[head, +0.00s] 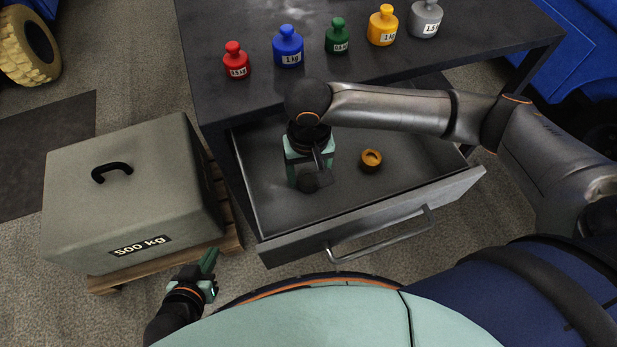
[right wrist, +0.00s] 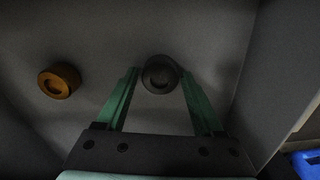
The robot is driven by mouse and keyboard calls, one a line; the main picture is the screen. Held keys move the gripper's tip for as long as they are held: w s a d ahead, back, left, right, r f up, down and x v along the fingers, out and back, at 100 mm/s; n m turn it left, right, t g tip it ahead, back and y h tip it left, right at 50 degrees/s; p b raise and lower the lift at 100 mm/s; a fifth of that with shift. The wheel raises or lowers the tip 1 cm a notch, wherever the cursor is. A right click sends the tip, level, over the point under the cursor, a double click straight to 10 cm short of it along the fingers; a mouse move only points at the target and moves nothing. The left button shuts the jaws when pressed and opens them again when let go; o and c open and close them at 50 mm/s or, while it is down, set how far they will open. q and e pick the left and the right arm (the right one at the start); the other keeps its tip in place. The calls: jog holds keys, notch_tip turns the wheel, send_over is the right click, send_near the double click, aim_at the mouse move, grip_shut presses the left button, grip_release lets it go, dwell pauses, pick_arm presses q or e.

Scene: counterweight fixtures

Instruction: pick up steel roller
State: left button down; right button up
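The steel roller (head: 309,184) is a small dark grey cylinder on the floor of the open drawer (head: 420,150). It shows in the right wrist view (right wrist: 160,74) with its round end towards the camera. My right gripper (head: 309,171) is over the drawer, pointing down at the roller. In the right wrist view its green fingers (right wrist: 160,78) are apart, one on each side of the roller, with a small gap to each. Whether the fingertips reach down beside it is unclear. My left gripper (head: 209,264) hangs by the pallet, away from the drawer; its finger gap is not clear.
A brass-coloured roller (head: 371,160) lies in the drawer to the right, and shows in the wrist view (right wrist: 59,80). Several labelled weights, including a blue one (head: 288,47), stand on the dark table (head: 235,20). A grey 500 kg block (head: 130,200) sits on a pallet at left.

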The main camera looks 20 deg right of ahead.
grip_shut()
dwell(0.3)
dwell(0.3)
